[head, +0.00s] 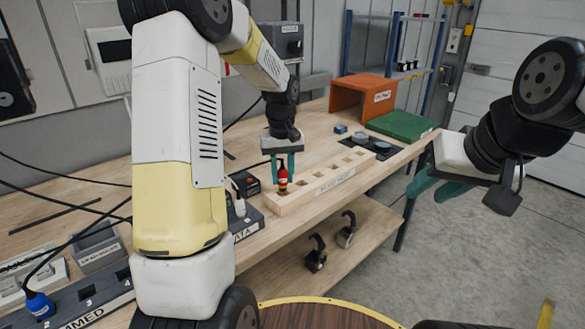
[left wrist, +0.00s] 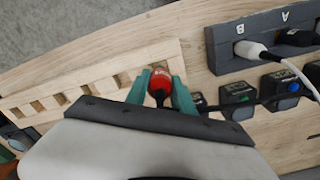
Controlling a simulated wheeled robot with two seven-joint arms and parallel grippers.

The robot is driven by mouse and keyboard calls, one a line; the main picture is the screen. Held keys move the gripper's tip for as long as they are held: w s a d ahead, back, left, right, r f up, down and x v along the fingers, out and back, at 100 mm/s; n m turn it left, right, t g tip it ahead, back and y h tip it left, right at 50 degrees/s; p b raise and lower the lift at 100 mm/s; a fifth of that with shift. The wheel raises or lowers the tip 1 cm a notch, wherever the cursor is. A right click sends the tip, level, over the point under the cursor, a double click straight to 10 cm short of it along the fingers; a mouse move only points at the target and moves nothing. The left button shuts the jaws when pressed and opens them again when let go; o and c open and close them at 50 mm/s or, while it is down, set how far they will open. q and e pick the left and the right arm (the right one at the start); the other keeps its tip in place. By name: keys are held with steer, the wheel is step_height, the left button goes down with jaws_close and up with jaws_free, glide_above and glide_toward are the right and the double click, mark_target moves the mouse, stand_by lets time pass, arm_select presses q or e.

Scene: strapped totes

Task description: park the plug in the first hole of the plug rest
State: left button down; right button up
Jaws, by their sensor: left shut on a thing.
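My right gripper (head: 432,189) is open and empty, off the table's right side.
A dark socket strip (head: 247,222) with a white plug (head: 239,207) stands left of the rest. An orange box (head: 360,97) and green tray (head: 402,125) stand further back. Black cables run over the table's left. A blue plug (head: 40,304) is at lower left.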

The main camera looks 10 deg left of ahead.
arm_select(q)
steer(key=shift+f, duration=1.45)
steer(key=c, duration=1)
jaws_free()
steer(key=shift+r, duration=0.1)
step_height(320, 180, up, 8)
steer(key=shift+s, duration=0.1)
steer(key=s+d+r+m+t+h, duration=0.1)
steer(key=s+r, duration=0.4)
steer(key=s, duration=0.7)
steer(key=s+d+r+m+t+h, duration=0.1)
steer(key=s+r+m+t, duration=0.3)
steer(key=s, duration=0.8)
steer(key=shift+r+t, duration=0.6)
steer(key=shift+r, duration=0.35)
